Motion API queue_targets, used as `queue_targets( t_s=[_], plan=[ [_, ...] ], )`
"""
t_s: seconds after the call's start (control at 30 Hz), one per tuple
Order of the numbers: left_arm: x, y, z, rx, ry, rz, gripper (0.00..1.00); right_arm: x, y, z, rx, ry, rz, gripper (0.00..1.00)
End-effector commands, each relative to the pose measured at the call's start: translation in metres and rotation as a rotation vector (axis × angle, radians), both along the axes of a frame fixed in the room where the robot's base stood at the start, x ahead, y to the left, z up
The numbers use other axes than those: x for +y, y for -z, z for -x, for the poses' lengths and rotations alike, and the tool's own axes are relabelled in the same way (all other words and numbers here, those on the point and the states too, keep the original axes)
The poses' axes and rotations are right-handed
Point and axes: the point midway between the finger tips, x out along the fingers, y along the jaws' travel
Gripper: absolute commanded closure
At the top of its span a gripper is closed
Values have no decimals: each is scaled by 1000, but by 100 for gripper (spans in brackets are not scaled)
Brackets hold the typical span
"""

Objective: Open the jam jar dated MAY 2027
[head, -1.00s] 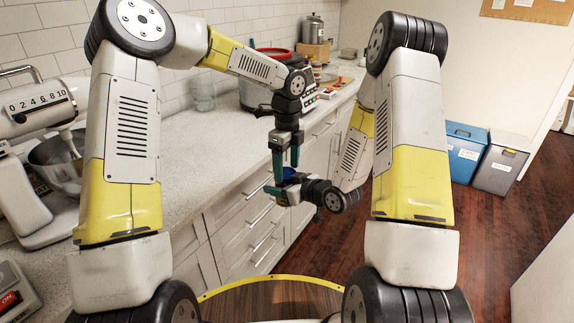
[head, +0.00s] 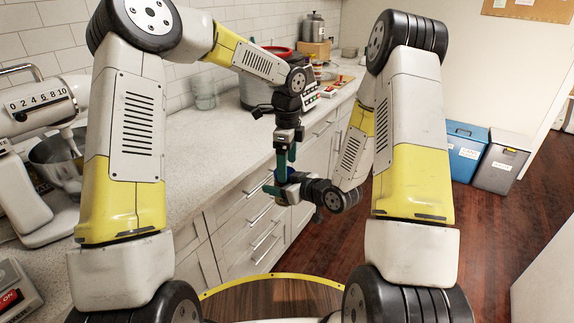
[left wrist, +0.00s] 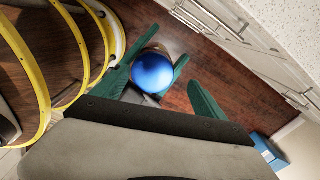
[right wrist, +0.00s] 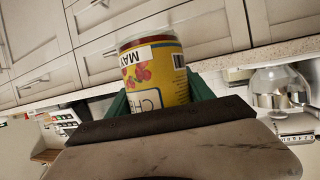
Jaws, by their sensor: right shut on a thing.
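The jam jar (right wrist: 165,70) has a yellow label with red fruit and "CHE". A white strip on it reads "MAY"; the year is cut off. My right gripper (right wrist: 160,98) is shut on the jar, which stands away from the counter in front of the drawers. My right gripper (head: 284,187) is just below the left one (head: 286,165).
The counter (head: 215,140) with white drawers (head: 245,225) runs along the left. A blue bin (head: 463,155) and a grey bin (head: 500,168) stand at the right. The wooden floor is clear.

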Motion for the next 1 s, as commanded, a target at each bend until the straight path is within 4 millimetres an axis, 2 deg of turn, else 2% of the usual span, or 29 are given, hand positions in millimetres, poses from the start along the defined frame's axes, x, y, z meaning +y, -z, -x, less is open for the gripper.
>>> queue_targets(
  t_s=[0.37,0.7,0.73,1.0],
  plan=[
    [0,-2,2,5,1,-2,19,-3,-1,-3,-4,9,0,100],
    [0,-41,3,6,1,-2,19,-4,-1,-4,-4,11,1,100],
    [0,-43,3,8,1,-3,22,-4,-1,-4,-4,11,1,100],
    [0,-50,7,25,125,-7,22,-4,-1,-4,-5,11,1,100]
  ],
)
